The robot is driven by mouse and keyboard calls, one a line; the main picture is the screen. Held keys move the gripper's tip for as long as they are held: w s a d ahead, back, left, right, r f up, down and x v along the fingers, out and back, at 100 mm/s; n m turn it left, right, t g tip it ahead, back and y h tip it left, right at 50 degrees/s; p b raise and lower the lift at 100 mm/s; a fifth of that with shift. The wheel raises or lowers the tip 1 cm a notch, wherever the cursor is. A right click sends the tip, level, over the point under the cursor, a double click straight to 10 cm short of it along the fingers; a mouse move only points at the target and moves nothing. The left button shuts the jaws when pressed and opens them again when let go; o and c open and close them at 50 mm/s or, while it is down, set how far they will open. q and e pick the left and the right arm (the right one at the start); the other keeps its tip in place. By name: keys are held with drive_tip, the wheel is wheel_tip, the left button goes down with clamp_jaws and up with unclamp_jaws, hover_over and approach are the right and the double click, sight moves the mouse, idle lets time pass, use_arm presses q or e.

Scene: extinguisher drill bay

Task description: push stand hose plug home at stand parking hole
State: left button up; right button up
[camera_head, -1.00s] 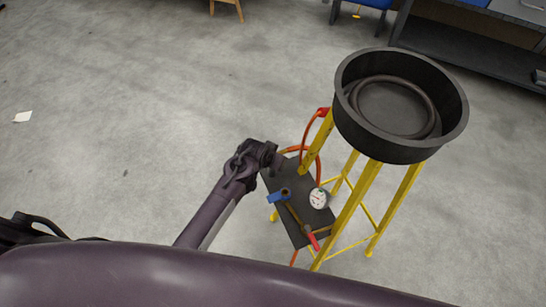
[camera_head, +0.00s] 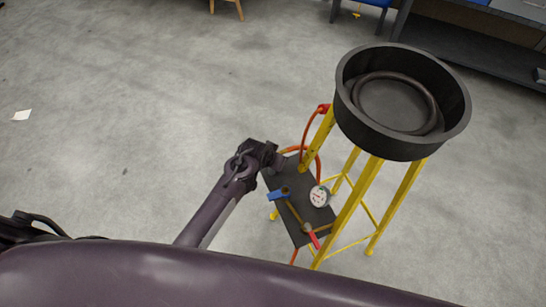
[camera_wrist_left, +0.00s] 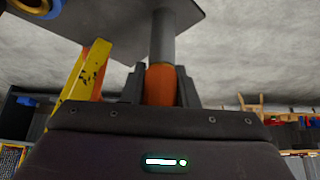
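My left gripper (camera_head: 277,161) is at the left edge of the stand's dark shelf (camera_head: 318,216). In the left wrist view, its two dark fingers (camera_wrist_left: 161,88) close on the orange part of the stand hose plug (camera_wrist_left: 161,84). The plug's grey barrel (camera_wrist_left: 162,38) points up against the shelf's underside (camera_wrist_left: 110,18). The parking hole does not show, and I cannot tell how far the barrel is in. An orange hose (camera_head: 305,135) loops beside the yellow stand (camera_head: 352,212). My right gripper is out of view.
A deep black pan (camera_head: 448,122) tops the stand. On the shelf are a blue fitting (camera_head: 277,196), a white gauge (camera_head: 319,196) and a red-handled part (camera_head: 313,239). A yellow leg (camera_wrist_left: 88,75) rises close beside the gripper. The grey floor (camera_head: 110,130) at left is mostly clear.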

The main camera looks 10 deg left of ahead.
use_arm(q)
drive_tip(key=o, duration=0.4)
drive_tip(key=shift+o, duration=0.2)
drive_tip(key=s+a+r+n+g+y, duration=0.1)
drive_tip(key=s+a+r, duration=0.3)
drive_tip(key=s+r, duration=0.65)
drive_tip(key=s+a+r+g, duration=0.1)
drive_tip(key=s+a+r, duration=0.3)
drive_tip(key=s+r, duration=0.6)
wheel_tip(320, 180, down, 30)
drive_tip(key=s+g, duration=0.2)
drive_tip(key=s, duration=0.1)
drive_tip(key=s+a+f, duration=0.2)
drive_tip(key=s+f, duration=0.7)
drive_tip(key=s, duration=0.1)
drive_tip(key=s+a+f, duration=0.2)
drive_tip(key=s+f, duration=0.7)
drive_tip(key=f, duration=0.1)
drive_tip(key=shift+s+g+y, duration=0.3)
drive_tip(key=shift+s+g, duration=0.05)
drive_tip(key=shift+g, duration=0.05)
